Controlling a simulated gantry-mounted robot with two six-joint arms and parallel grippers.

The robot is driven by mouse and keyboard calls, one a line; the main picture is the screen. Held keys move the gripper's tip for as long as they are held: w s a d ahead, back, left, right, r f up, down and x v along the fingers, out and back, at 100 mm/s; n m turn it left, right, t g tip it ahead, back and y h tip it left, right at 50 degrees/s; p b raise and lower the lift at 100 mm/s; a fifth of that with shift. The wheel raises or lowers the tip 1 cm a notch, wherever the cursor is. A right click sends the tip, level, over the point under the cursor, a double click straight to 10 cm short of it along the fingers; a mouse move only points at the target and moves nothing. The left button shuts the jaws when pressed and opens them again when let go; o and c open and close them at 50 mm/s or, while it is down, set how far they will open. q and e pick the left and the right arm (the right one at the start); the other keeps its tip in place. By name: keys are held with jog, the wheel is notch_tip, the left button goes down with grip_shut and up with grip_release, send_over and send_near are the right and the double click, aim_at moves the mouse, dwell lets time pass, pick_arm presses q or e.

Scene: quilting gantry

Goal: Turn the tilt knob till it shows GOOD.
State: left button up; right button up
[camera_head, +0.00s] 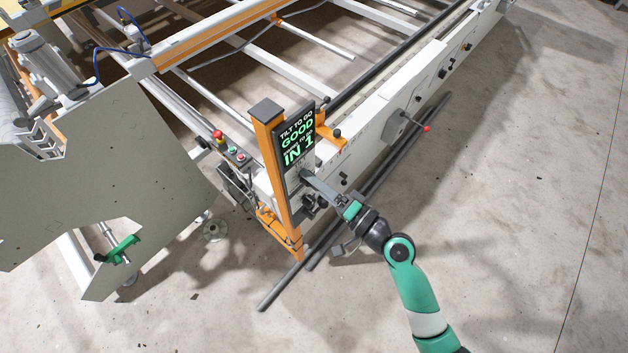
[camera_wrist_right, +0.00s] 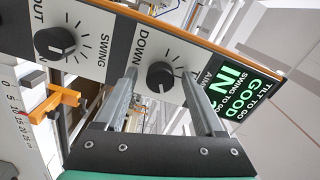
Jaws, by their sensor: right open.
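The display (camera_head: 297,138) on the orange post reads "TILT TO GO GOOD" and below it a swing line with "IN 1", in green and white. It also shows tilted in the right wrist view (camera_wrist_right: 240,93). The black knob (camera_wrist_right: 160,76) beside the word DOWN sits between the two fingers of my right gripper (camera_wrist_right: 158,82), which is open. Its other label is hidden by a finger. I cannot tell if the fingers touch the knob. In the head view the right gripper (camera_head: 306,176) is at the panel just below the display. My left gripper is out of view.
A second black knob (camera_wrist_right: 55,43), marked SWING and OUT, is left of the gripper in the wrist view. A red emergency button (camera_head: 217,135) and a red-tipped lever (camera_head: 425,128) flank the post. Dark rails (camera_head: 285,285) run along the floor. The floor on the right is clear.

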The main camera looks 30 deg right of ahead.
jog(key=v, duration=1.1)
jog(key=shift+s+b, duration=0.3)
jog(key=shift+b, duration=0.1)
